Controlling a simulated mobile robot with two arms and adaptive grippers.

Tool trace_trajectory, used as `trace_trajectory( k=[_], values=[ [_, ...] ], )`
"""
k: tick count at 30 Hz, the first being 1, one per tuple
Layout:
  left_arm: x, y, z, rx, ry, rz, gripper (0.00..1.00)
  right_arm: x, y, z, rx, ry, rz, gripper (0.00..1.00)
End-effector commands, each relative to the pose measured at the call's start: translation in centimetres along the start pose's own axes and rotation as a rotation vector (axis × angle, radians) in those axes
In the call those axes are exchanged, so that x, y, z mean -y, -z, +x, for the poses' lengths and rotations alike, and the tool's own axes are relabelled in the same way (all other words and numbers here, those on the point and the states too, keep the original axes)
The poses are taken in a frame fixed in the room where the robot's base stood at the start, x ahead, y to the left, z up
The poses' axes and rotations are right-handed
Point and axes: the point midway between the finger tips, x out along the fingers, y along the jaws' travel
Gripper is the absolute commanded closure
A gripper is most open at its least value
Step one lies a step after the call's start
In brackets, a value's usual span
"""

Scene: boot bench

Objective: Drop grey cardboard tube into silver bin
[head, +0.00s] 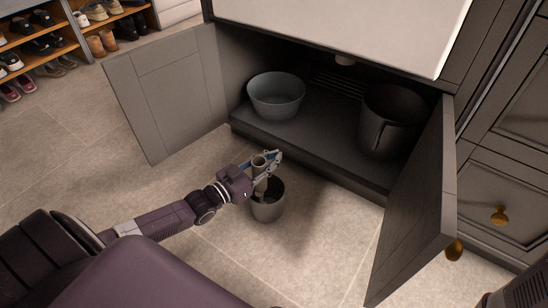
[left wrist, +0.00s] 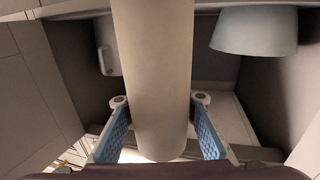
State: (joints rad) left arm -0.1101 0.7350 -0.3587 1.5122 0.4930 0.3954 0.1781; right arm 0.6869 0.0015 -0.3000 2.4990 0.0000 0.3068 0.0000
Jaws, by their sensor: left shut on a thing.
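The grey cardboard tube (head: 258,164) is held roughly upright in my left gripper (head: 267,163), above the mouth of the silver bin (head: 267,211). In the left wrist view the tube (left wrist: 153,75) fills the middle of the picture, between the two blue finger pads of my left gripper (left wrist: 158,130). The bin stands on the floor in front of the open cabinet, partly hidden by the gripper and tube. I cannot tell whether the tube's lower end is inside the rim.
The open cabinet holds a grey-blue bowl (head: 276,95) and a dark pot (head: 391,122). Its left door (head: 165,90) and right door (head: 425,200) stand open on either side of the bin. A shoe shelf (head: 50,52) is at the far left. The tiled floor at left is clear.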

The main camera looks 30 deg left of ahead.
Motion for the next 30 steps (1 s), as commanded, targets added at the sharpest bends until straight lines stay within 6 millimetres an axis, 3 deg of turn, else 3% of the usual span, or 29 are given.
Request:
trace_trajectory(
  k=[11, 12, 18, 30],
  values=[
    [-0.01, -0.33, 0.0, 0.0, 0.0, 0.0, 0.93, 0.12, 0.36, 0.02, -0.009, 0.003, -0.001, 0.6],
    [-0.01, -0.33, 0.0, 0.0, 0.0, 0.0, 0.77, 0.12, 0.36, 0.02, -0.009, 0.003, -0.001, 0.6],
    [-0.01, -0.33, 0.0, 0.0, 0.0, 0.0, 0.55, 0.14, 0.38, 0.02, -0.009, 0.003, -0.001, 0.6],
    [0.01, -0.41, -0.56, 0.002, 0.0, 0.0, 0.54, 0.06, 0.25, -0.04, -0.006, 0.001, -0.001, 0.6]
  ],
)
